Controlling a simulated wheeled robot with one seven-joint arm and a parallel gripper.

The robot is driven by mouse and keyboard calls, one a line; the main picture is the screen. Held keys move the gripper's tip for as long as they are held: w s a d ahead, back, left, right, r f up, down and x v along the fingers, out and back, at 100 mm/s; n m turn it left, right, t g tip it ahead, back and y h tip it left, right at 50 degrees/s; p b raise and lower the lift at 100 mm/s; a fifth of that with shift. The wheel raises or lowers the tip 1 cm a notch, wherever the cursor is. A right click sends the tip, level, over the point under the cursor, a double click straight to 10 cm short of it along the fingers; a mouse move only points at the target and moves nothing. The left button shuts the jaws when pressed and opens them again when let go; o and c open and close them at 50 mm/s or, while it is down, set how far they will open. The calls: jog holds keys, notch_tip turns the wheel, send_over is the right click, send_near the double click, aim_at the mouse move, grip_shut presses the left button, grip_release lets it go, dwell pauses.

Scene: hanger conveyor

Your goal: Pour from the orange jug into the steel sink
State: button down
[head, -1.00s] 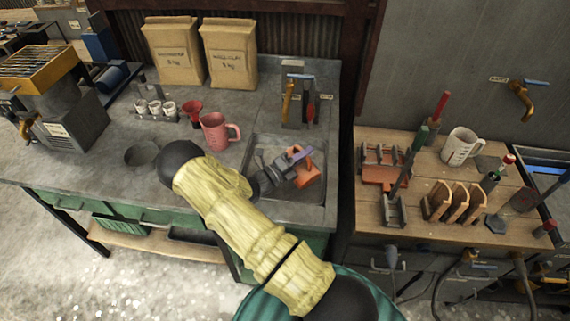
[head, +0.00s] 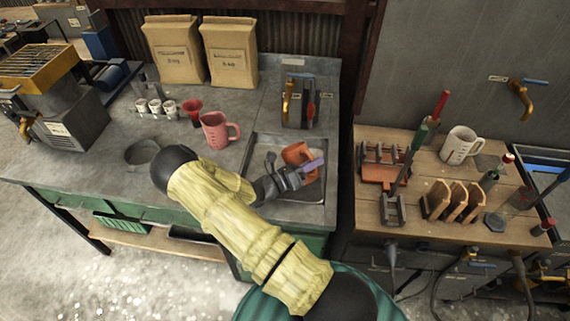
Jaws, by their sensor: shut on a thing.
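The orange jug (head: 297,154) is held over the steel sink (head: 301,193), which is set into the grey counter. My gripper (head: 305,172) is shut on the jug, at its near side. The jug looks tipped over, with its body on the far side of the jaws. The jaws hide part of it, and I cannot make out its mouth or any stream. My forearm covers the front left part of the sink.
A pink jug (head: 215,130) and a red funnel (head: 192,110) stand left of the sink. A tool holder (head: 298,110) stands behind it. Two paper sacks (head: 230,50) are at the back. A wooden bench (head: 450,185) with a white jug (head: 460,145) is at right.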

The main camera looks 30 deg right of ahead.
aim_at(311, 176)
jog(key=shift+s+f+m+g+b, duration=0.15)
jog(key=shift+f+m+g+b, duration=0.15)
jog(key=shift+f+m+b, duration=0.55)
jog(key=f+m, duration=0.1)
jog(key=m, duration=0.1)
jog(key=f+m+y, duration=0.1)
jog(key=m, duration=0.1)
jog(key=shift+s, duration=0.1)
jog(key=shift+b, duration=0.3)
jog(key=shift+w+f+m+b, duration=0.2)
jog(key=shift+f+m+b, duration=0.3)
jog(key=shift+f, duration=0.1)
jog(key=shift+w+f+m+b, duration=0.15)
jog(key=shift+f+m+b, duration=0.3)
jog(key=shift+f, duration=0.1)
jog(key=shift+w+f+m+y+b, duration=0.2)
jog(key=shift+f+m+y+b, duration=0.1)
jog(key=shift+f+m, duration=0.35)
jog(key=shift+r, duration=0.15)
